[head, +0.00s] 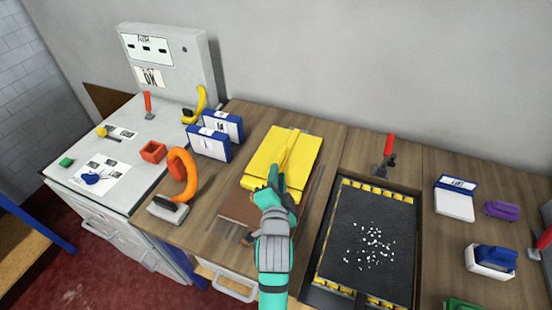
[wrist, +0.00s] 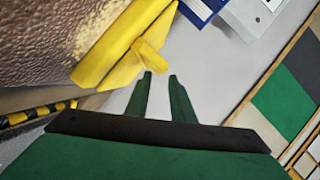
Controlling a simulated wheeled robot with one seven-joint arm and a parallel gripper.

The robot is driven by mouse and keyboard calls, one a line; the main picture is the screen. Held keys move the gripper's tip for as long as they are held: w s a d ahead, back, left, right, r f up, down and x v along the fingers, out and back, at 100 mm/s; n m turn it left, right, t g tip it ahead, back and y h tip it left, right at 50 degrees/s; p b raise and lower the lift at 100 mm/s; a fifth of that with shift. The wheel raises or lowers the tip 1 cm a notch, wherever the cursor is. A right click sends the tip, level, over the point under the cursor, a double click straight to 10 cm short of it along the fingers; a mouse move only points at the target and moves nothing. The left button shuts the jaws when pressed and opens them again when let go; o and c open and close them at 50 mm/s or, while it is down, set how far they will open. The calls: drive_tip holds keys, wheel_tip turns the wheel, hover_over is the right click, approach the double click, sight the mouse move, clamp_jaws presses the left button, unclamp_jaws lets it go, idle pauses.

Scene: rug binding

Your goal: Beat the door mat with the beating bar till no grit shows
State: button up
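The dark door mat (head: 365,245) lies in a recessed tray with yellow-and-black edges (head: 330,225). White grit is scattered over its middle and lower part. A flat yellow piece with a raised ridge (head: 298,145) lies on the wooden bench left of the mat; I cannot tell if it is the beating bar. My gripper (head: 274,178) is over its near edge. In the wrist view my gripper's green fingers (wrist: 160,90) stand apart with a gap between them. A yellow bar with a small block (wrist: 148,58) is just beyond the fingertips. Contact is unclear.
An orange curved handle on a grey base (head: 180,180) and blue-and-white boxes (head: 210,143) stand to the left. A red-handled lever (head: 388,150) rises behind the mat. A white-and-blue box (head: 455,198) and a purple object (head: 501,210) are to the right.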

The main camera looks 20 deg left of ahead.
sight(277, 159)
drive_tip(key=x, duration=0.7)
drive_tip(key=shift+w+a+f, duration=0.1)
drive_tip(key=shift+w+a, duration=0.05)
drive_tip(key=shift+a, duration=0.05)
clamp_jaws()
